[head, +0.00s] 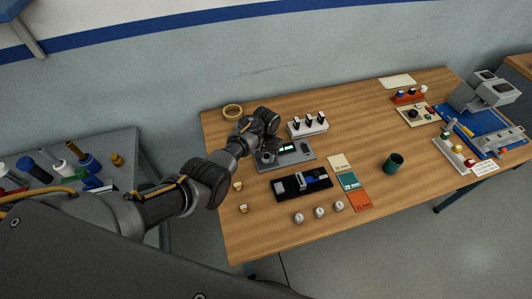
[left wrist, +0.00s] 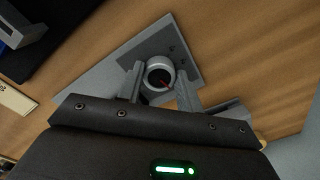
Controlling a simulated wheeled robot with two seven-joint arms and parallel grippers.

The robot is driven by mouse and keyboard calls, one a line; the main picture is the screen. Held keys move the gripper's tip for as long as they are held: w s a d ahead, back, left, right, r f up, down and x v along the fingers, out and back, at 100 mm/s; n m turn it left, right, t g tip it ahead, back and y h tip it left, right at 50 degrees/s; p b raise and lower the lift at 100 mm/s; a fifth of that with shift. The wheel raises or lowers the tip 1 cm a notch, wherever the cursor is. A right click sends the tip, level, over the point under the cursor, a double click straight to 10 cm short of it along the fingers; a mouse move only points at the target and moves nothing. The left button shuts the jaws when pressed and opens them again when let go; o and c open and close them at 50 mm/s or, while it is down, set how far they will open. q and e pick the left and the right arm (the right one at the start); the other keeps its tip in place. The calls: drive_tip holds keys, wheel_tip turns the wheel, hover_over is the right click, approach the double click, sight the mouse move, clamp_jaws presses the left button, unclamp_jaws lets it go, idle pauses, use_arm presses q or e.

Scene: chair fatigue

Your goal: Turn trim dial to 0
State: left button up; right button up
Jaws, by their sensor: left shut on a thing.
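The trim dial (left wrist: 160,74) is a round, light grey knob with a dark face and a red pointer line. It sits on a grey panel (left wrist: 185,40) in the left wrist view. My left gripper (left wrist: 160,85) is shut on the dial, with one finger on each side of it. The arm hides the dial's scale there. My right gripper is not in view.
Behind the device stands a white block with black switches (head: 308,127). In front lie a black tray (head: 288,188), coloured cards (head: 348,181) and several round weights (head: 319,212). A green cup (head: 393,163) stands to the right.

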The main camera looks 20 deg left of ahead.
sight(266, 157)
use_arm(q)
drive_tip(key=shift+m, duration=1.1)
drive_tip(key=o, duration=1)
drive_tip(key=shift+r, duration=0.1)
drive_tip(key=shift+r+p, duration=0.35)
wheel_tip(266, 157, up, 10)
drive_tip(key=shift+f, duration=0.1)
